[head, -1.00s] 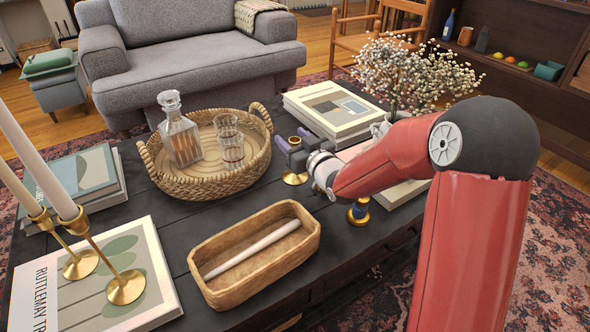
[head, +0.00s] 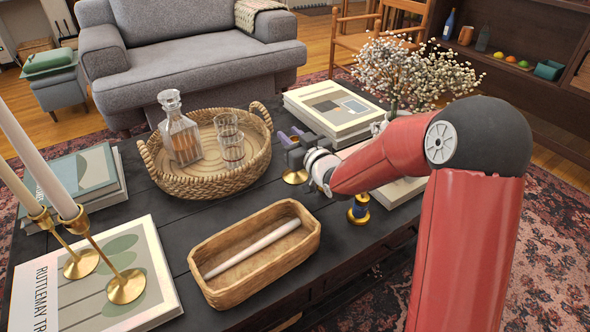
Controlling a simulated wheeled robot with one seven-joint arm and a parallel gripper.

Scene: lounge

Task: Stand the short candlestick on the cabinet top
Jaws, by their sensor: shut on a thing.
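The short candlestick (head: 295,177) is brass. Its round base shows on the dark coffee table, just right of the woven tray. My gripper (head: 291,137) is around its upper part and shut on it, with the purplish fingers pointing away from me. The fingers and gripper body hide most of the stem. The base appears to be at table level; I cannot tell whether it touches. The dark wooden cabinet (head: 545,85) is at the upper right, with its upper part cut off by the picture edge.
The woven tray (head: 205,192) holds a decanter and glasses. A wooden box (head: 255,277) holds a white candle. Books (head: 335,112) and white flowers (head: 410,75) are behind. Tall candlesticks (head: 125,287) stand left. A bottle and mug occupy the cabinet.

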